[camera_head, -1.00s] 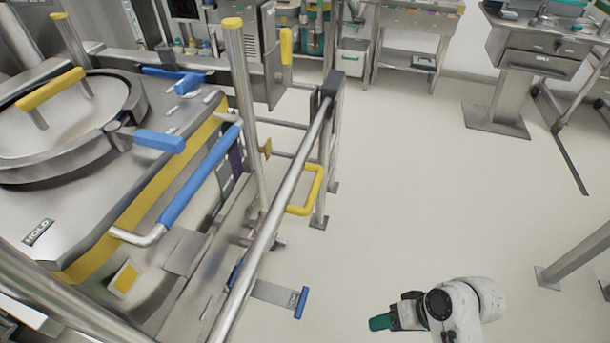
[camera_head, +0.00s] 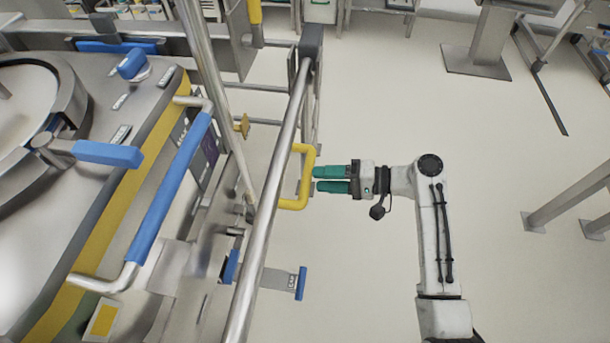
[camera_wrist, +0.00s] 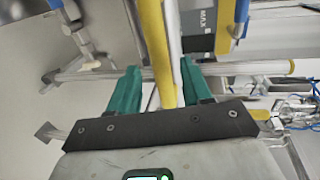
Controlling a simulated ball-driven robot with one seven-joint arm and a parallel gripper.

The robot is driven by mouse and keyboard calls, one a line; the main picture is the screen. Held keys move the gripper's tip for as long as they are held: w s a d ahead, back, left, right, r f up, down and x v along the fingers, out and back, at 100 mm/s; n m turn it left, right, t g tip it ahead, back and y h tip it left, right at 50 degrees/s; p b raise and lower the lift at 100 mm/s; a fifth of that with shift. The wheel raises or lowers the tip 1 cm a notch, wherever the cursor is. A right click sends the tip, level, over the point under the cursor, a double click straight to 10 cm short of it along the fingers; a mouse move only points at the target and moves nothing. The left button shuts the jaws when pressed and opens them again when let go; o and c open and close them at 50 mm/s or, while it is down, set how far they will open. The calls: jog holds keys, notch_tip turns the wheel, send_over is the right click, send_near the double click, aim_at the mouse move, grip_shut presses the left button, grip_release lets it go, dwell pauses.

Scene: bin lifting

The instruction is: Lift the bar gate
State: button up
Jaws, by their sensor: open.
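The bar gate (camera_head: 268,215) is a long grey metal rail that runs down the middle of the head view, with a dark block at its far end. A yellow U-shaped handle (camera_head: 305,178) sticks out from its right side. My gripper (camera_head: 316,180) has teal fingers and is just right of the handle, pointing at it. The fingers are apart, with a gap between them. In the wrist view, the yellow handle (camera_wrist: 158,55) runs up between the two teal fingers of my gripper (camera_wrist: 155,88). I cannot tell whether they touch it.
Left of the gate is a steel machine with a blue bar handle (camera_head: 172,185) and a blue lever (camera_head: 108,153). A blue-ended pedal (camera_head: 300,283) juts out low beside the gate. The floor (camera_head: 370,90) right of the gate is clear up to the metal stands.

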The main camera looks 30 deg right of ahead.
aim_at(306, 180)
jog(key=shift+x, duration=2.5)
jog(key=shift+c, duration=0.4)
jog(key=shift+s, duration=0.1)
grip_shut()
